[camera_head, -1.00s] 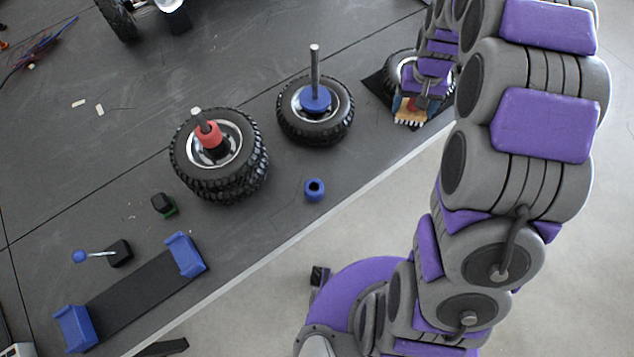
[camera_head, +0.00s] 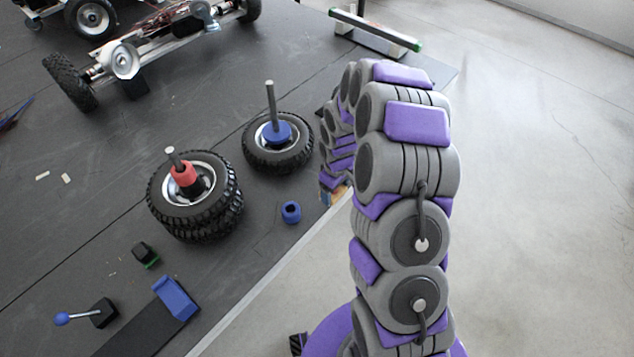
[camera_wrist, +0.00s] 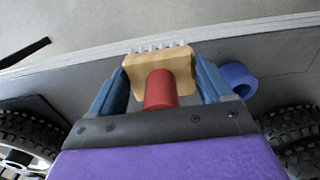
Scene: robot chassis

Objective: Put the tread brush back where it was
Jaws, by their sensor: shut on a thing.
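The tread brush (camera_wrist: 160,65) has a pale wooden block, a row of white bristles and a red handle. My gripper (camera_wrist: 160,88) is shut on it, with its two blue fingers on either side. In the wrist view the bristles point to the table's edge strip. In the head view only a small tan bit of the brush (camera_head: 339,196) shows below my wrist, near the table's edge. My arm hides the rest of it and the fingertips there. Whether the brush touches the table cannot be told.
A blue ring (camera_head: 291,212) lies near the table edge; it also shows beside my right finger (camera_wrist: 240,80). A wheel on a post (camera_head: 262,155) and stacked wheels with a red collar (camera_head: 215,205) stand left. A blue-ended dark rest (camera_head: 150,325) lies at the front.

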